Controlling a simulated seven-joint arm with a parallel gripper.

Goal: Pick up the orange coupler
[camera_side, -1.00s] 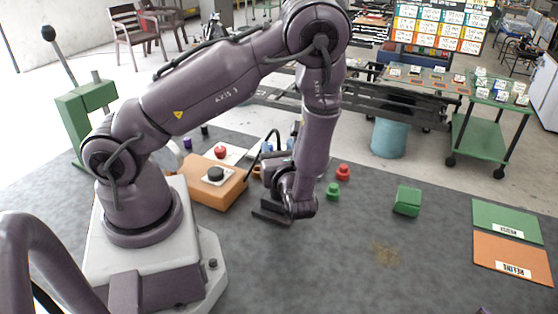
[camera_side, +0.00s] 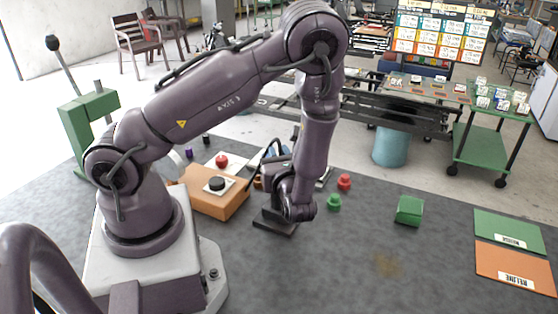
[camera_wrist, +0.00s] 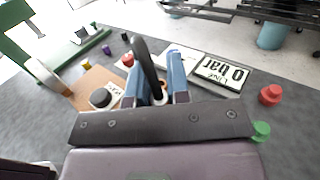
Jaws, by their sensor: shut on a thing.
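My gripper shows in the wrist view (camera_wrist: 157,90) with two blue fingers close together. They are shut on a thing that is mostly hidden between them. A small orange piece, which looks like the orange coupler (camera_side: 258,183), shows beside my gripper in the side view, close to the orange-brown box. A black curved hose (camera_wrist: 146,65) rises between the fingers in the wrist view. I cannot tell whether it joins the coupler.
The orange-brown box (camera_side: 212,202) with a black knob stands left of my gripper. A red part (camera_side: 344,182) and a green part (camera_side: 334,203) stand to the right. A green block (camera_side: 409,211) and coloured mats are farther right.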

